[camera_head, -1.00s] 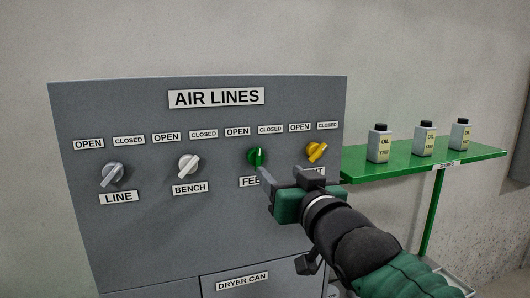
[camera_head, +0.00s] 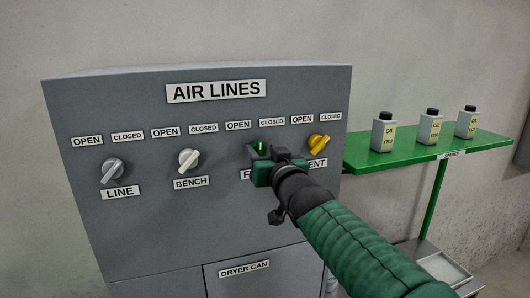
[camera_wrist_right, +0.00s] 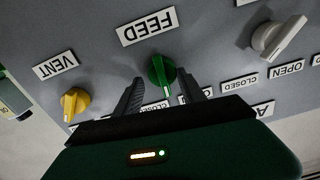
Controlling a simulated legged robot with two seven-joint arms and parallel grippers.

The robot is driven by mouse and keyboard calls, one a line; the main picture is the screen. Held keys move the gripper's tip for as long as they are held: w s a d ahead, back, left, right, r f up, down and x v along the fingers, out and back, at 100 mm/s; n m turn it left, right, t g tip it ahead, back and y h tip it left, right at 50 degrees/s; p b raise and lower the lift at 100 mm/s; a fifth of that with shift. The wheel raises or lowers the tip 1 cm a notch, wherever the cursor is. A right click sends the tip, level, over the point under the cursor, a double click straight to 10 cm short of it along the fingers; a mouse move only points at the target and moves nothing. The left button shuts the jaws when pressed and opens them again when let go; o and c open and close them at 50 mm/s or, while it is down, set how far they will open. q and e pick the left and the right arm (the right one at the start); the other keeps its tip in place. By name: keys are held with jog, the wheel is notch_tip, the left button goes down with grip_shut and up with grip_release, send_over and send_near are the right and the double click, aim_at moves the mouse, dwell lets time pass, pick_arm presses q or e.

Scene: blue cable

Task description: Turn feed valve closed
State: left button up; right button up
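The green feed valve knob (camera_head: 258,147) is on the grey AIR LINES panel (camera_head: 140,235), under its OPEN and CLOSED labels. It is mostly hidden behind my right gripper (camera_head: 265,163) in the head view. In the right wrist view, which is upside down, the green knob (camera_wrist_right: 160,73) sits between the two dark fingers of my right gripper (camera_wrist_right: 160,88). The fingers are apart, one on each side, with gaps to the knob. The knob's white mark runs nearly upright, roughly between the two labels. My left gripper is not in view.
The yellow vent knob (camera_head: 319,143) is close to the right of my gripper. The white bench knob (camera_head: 188,160) and grey line knob (camera_head: 112,171) are to the left. A green shelf (camera_head: 400,157) with oil bottles stands right of the panel.

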jog(key=shift+d+f, duration=0.1)
jog(key=shift+d, duration=0.05)
jog(key=shift+c, duration=1)
jog(key=shift+s+a, duration=0.15)
jog(key=shift+a, duration=0.55)
grip_shut()
jog(key=shift+d, duration=0.45)
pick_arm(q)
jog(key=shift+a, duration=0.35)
pick_arm(e)
jog(key=shift+a, duration=0.1)
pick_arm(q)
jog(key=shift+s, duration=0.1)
pick_arm(e)
jog(key=shift+a, duration=0.15)
